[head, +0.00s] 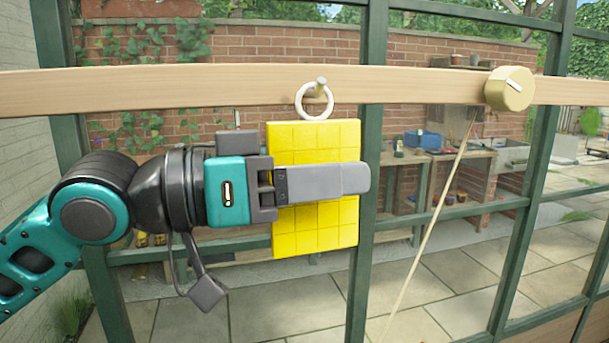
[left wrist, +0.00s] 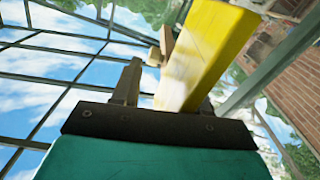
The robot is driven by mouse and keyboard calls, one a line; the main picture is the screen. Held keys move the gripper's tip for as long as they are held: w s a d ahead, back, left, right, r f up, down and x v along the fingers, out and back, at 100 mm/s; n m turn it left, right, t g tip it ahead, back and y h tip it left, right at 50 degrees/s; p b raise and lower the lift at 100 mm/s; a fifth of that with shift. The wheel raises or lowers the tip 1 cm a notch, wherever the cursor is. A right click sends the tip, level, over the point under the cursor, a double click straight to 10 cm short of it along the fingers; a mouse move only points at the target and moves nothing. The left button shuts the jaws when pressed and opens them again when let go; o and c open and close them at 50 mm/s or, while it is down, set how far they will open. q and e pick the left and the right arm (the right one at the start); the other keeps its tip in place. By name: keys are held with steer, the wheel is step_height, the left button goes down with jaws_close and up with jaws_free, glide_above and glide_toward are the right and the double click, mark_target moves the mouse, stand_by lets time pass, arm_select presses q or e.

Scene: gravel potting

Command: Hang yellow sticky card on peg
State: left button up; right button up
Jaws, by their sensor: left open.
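The yellow sticky card (head: 325,235) hangs below the wooden rail in the head view, marked with a grid of lines. Its white ring (head: 302,106) is at the peg (head: 320,84), whose end shows within the top of the ring. My left gripper (head: 350,180) reaches across the middle of the card from the left. Its near finger covers part of the card; the other finger is hidden there. In the left wrist view, the card (left wrist: 205,45) stands beside a finger, with a gap between them. The left gripper is open. My right gripper is not in view.
The wooden rail (head: 180,88) runs across the green-framed glazing. A round tan knob (head: 510,88) sits on the rail at the right, with a cord (head: 437,210) slanting down near it. Beyond the glass are a brick wall, benches and paving.

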arm_select(q)
steer(key=shift+a, duration=0.1)
steer(key=shift+b+v, duration=1.75)
steer(key=shift+v, duration=4.6)
steer(key=w+a+f+n+t+y, duration=0.25)
steer(key=w+f+n+t, duration=0.3)
steer(key=w+f, duration=0.7)
step_height(320, 180, down, 16)
steer(key=a+n+t+y+p, duration=0.1)
steer(key=n+t+y, duration=0.2)
steer(key=y, duration=0.2)
steer(key=s+f+g+y, duration=0.1)
steer(key=s+f+y, duration=0.1)
steer(key=s+f, duration=0.3)
steer(key=s+a+f+g+y, duration=0.1)
steer(key=s+f+y, duration=0.2)
steer(key=f, duration=0.9)
steer(key=s+a+f+g+y+p, duration=0.1)
steer(key=s+f+y, duration=0.1)
steer(key=s+f, duration=0.7)
steer(key=shift+a+n+y, duration=0.2)
steer(key=shift+n+y, duration=0.15)
steer(key=shift+n, duration=0.1)
